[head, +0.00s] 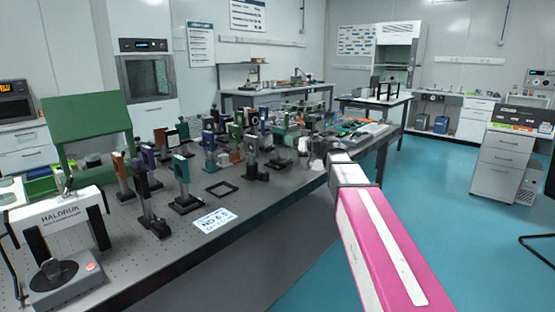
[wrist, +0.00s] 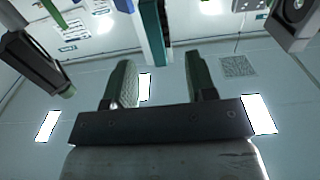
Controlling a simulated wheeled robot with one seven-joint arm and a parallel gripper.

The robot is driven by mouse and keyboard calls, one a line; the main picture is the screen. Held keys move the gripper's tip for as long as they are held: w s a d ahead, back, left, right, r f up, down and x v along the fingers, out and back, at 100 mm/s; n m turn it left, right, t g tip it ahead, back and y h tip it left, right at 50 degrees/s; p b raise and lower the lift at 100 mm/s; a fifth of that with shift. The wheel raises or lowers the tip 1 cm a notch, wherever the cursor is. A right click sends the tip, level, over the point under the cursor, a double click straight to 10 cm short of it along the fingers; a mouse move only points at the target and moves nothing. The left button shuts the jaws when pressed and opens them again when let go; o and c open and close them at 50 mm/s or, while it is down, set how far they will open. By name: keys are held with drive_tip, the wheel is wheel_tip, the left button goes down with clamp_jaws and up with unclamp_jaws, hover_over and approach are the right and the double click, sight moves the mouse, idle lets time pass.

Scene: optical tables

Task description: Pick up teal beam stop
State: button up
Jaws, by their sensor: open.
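Several teal or green-blue pieces stand on posts on the optical table (head: 255,190) in the head view. One is a teal plate (head: 181,168) left of the middle, and another is a smaller teal piece (head: 251,144) farther back. I cannot tell which is the beam stop. My gripper (wrist: 160,80) is open in the wrist view, with nothing between its two fingers. A narrow teal, white and blue upright piece (wrist: 153,30) shows beyond the fingertips, apart from them. In the head view my arm reaches over the table's right edge, and my gripper is hard to make out among the parts.
Crowded posts and mounts fill the table's middle and back. A black square frame (head: 221,189) and a white sign (head: 213,220) lie near the front edge. A white HALDRUK device (head: 60,222) and a green panel (head: 88,118) stand at left.

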sight(280, 136)
drive_tip(key=x, duration=0.7)
drive_tip(key=shift+w+a+f, duration=0.25)
drive_tip(key=shift+w+f, duration=0.05)
drive_tip(key=shift+w, duration=0.05)
clamp_jaws()
